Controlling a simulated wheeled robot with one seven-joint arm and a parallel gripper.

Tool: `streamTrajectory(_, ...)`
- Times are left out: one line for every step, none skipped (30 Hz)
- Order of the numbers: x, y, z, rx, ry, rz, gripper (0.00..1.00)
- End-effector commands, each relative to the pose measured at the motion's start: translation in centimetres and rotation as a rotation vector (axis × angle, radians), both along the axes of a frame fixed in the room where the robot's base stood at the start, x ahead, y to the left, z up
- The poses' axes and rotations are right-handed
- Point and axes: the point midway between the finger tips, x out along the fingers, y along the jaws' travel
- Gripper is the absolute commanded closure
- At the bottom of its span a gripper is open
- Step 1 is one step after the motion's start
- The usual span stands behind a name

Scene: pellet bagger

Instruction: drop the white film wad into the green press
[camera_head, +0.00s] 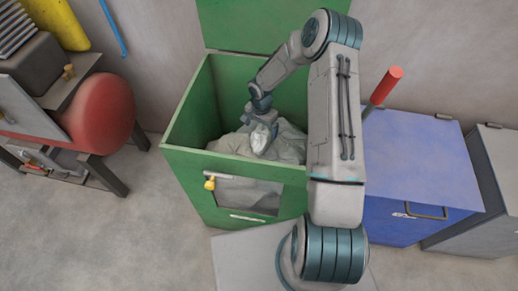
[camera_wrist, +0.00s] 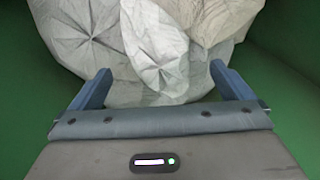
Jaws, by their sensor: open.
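The green press (camera_head: 228,160) stands open with its lid raised, and crumpled pale film fills its lower part. My gripper (camera_head: 262,126) is down inside the press, over that film. In the wrist view my gripper (camera_wrist: 160,80) is open, with its two blue fingers apart. The white film wad (camera_wrist: 158,45), whiter than the greyish film around it, lies just ahead of and between the fingers. It also shows in the head view as a bright crumpled lump (camera_head: 258,141) at my gripper. I cannot tell whether the fingers touch it.
A blue bin (camera_head: 420,165) with a closed lid stands right of the press, and a grey box (camera_head: 497,180) beyond it. A red rounded object (camera_head: 100,112) rests on a bench at left. Green press walls flank my gripper closely.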

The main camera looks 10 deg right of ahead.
Motion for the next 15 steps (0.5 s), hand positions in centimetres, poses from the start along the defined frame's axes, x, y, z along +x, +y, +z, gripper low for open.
streamTrajectory(0.1, -0.1, 1.2, -0.002, -0.005, 0.000, 0.00)
streamTrajectory(0.1, -0.1, 1.8, -0.002, -0.005, 0.000, 0.00)
streamTrajectory(0.1, -0.1, 2.6, -0.001, -0.004, 0.000, 0.00)
streamTrajectory(0.1, -0.1, 3.3, -0.002, -0.005, 0.000, 0.00)
streamTrajectory(0.1, -0.1, 3.9, -0.003, -0.004, 0.000, 0.00)
streamTrajectory(0.1, -0.1, 4.8, -0.003, -0.004, -0.001, 0.00)
streamTrajectory(0.1, -0.1, 5.3, -0.001, -0.004, 0.001, 0.00)
streamTrajectory(0.1, -0.1, 6.0, -0.002, -0.005, -0.001, 0.00)
streamTrajectory(0.1, -0.1, 6.7, -0.003, -0.004, 0.000, 0.00)
streamTrajectory(0.1, -0.1, 7.3, -0.002, -0.004, 0.000, 0.00)
streamTrajectory(0.1, -0.1, 7.8, -0.001, -0.004, 0.000, 0.00)
streamTrajectory(0.0, 0.0, 8.4, -0.001, -0.003, 0.000, 0.00)
streamTrajectory(0.0, -0.1, 8.8, -0.001, -0.003, 0.000, 0.00)
streamTrajectory(0.0, -0.1, 9.2, -0.002, -0.002, 0.001, 0.00)
streamTrajectory(0.0, 0.0, 9.6, -0.002, -0.002, 0.000, 0.00)
